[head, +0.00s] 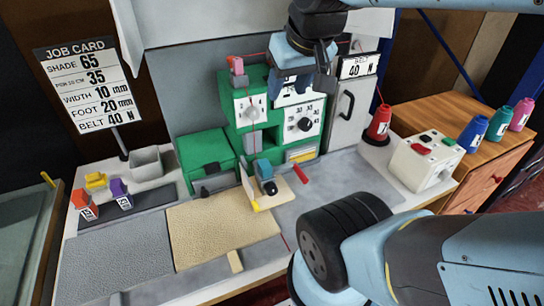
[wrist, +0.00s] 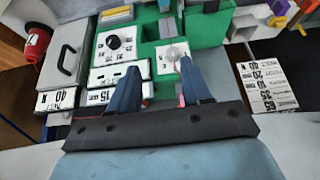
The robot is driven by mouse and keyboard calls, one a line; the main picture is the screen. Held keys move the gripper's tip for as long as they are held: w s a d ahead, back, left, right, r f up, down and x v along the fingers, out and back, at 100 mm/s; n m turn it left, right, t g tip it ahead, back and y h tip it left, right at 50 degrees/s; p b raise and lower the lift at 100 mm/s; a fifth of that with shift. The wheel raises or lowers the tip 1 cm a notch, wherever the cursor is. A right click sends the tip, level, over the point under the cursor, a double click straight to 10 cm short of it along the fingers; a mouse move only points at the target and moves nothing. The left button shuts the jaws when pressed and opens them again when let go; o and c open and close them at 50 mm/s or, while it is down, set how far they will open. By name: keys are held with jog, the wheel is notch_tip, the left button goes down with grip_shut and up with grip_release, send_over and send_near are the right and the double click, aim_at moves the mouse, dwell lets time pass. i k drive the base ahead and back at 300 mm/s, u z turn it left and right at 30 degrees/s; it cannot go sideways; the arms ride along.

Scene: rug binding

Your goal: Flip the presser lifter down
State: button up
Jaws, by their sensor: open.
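The green machine (head: 205,150) stands at the back middle of the bench, and its front panel fills much of the wrist view (wrist: 205,30). A small red-handled lever (head: 301,174) sticks out low at its right front; I cannot tell for sure whether this is the presser lifter. A blue-grey presser part (head: 264,170) with a black wheel sits over the edge of the tan rug (head: 220,230). My gripper (head: 298,86) is open and empty, high in front of the machine's upper panel, partly hiding it. In the wrist view its two fingers (wrist: 158,82) are apart with nothing between them.
The panel has a black dial (head: 304,124) and a pale dial (head: 252,108). A red thread cone (head: 379,124) and a white switch box (head: 424,160) stand to the right. Orange and purple clips (head: 120,193) lie left. The grey bench in front right is partly clear.

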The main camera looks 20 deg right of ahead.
aim_at(292, 165)
jog(key=z, duration=0.5)
jog(key=k, duration=1.45)
jog(key=u, duration=0.45)
jog(key=i, duration=1)
